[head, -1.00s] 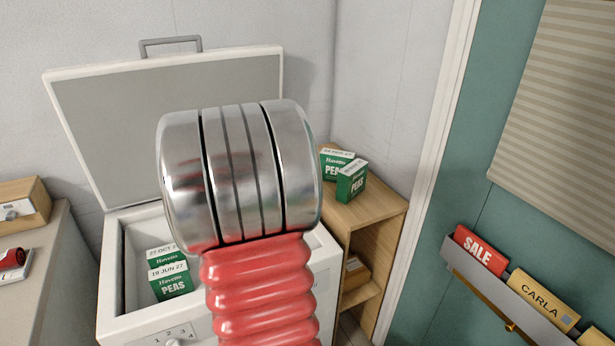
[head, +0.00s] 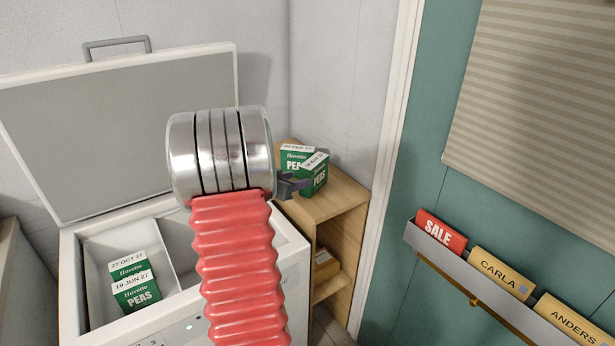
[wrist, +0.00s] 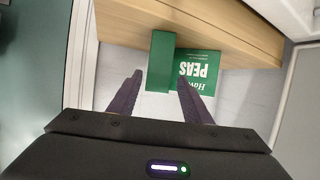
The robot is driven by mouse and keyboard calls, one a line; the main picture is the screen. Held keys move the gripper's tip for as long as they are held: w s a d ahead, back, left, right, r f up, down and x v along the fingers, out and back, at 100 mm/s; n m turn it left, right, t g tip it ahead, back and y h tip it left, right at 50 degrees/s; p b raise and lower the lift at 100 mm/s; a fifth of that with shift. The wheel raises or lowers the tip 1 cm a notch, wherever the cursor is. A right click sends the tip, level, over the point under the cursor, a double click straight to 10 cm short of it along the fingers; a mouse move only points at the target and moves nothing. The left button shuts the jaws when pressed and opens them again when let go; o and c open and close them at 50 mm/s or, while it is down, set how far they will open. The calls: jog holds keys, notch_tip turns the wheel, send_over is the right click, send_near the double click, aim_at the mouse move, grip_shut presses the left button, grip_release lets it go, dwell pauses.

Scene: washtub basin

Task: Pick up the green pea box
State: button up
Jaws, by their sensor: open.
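Two green pea boxes stand on top of the wooden shelf in the head view: a rear one (head: 291,160) and a front one (head: 315,178), each with a white date label. Two more pea boxes, a rear one (head: 127,268) and a front one marked 19 JUN 27 (head: 137,293), stand in the open freezer. My gripper (wrist: 159,78) is open and empty. In the wrist view a narrow green box face (wrist: 160,50) lies ahead between the fingertips, with a PEAS face (wrist: 199,72) beside it, upside down. My arm hides most of the gripper in the head view.
The wooden shelf (head: 335,200) stands between the white freezer (head: 288,262) and the door frame. The freezer lid (head: 110,130) is raised behind my arm. A wall rack (head: 440,262) with several cards is at the right. The shelf top in front of the boxes is clear.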

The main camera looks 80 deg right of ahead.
aim_at(306, 177)
jog(key=x, duration=0.7)
jog(key=shift+x, duration=2.55)
jog(key=shift+w, duration=0.15)
jog(key=shift+c, duration=0.4)
grip_shut()
jog(key=shift+r, duration=0.15)
